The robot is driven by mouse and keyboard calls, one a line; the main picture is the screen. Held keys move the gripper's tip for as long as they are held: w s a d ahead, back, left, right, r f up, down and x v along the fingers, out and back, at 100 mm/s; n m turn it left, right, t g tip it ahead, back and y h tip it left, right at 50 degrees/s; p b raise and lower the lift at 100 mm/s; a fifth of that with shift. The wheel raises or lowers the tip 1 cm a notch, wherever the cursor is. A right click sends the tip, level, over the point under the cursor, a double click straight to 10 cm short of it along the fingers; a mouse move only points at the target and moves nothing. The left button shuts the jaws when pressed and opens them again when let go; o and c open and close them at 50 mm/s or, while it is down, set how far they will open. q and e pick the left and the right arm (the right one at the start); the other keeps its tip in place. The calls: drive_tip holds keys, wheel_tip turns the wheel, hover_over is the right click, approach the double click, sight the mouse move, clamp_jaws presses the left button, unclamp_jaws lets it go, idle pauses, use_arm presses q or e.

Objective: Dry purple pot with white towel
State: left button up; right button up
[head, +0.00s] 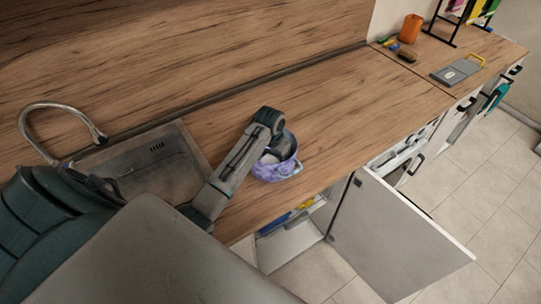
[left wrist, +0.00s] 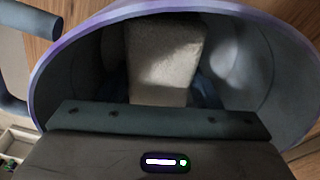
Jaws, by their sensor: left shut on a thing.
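The purple pot (head: 279,172) stands on the wooden counter, right of the sink, with its opening up. My left gripper (head: 272,152) reaches down into the pot from above. In the left wrist view the pot's grey inside (left wrist: 258,65) and purple rim surround the white towel (left wrist: 165,55). The towel is a pale folded block at my left gripper, which is shut on it. The gripper's fingertips are hidden, and I cannot tell whether the towel touches the pot's wall. My right gripper is not in view.
A sink (head: 150,165) with a curved tap (head: 62,106) lies left of the pot. A cabinet door (head: 395,240) stands open below the counter. An orange cup (head: 411,28) and a grey board (head: 458,71) are at the far right. Counter right of the pot is clear.

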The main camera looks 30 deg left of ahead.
use_arm(q)
drive_tip(key=shift+d, duration=0.2)
drive_tip(key=shift+a, duration=1.3)
drive_tip(key=shift+d, duration=1.35)
drive_tip(key=shift+a, duration=1.35)
drive_tip(key=shift+d, duration=1.35)
drive_tip(key=shift+w+a, duration=0.1)
drive_tip(key=shift+a, duration=1.3)
drive_tip(key=shift+r, duration=0.1)
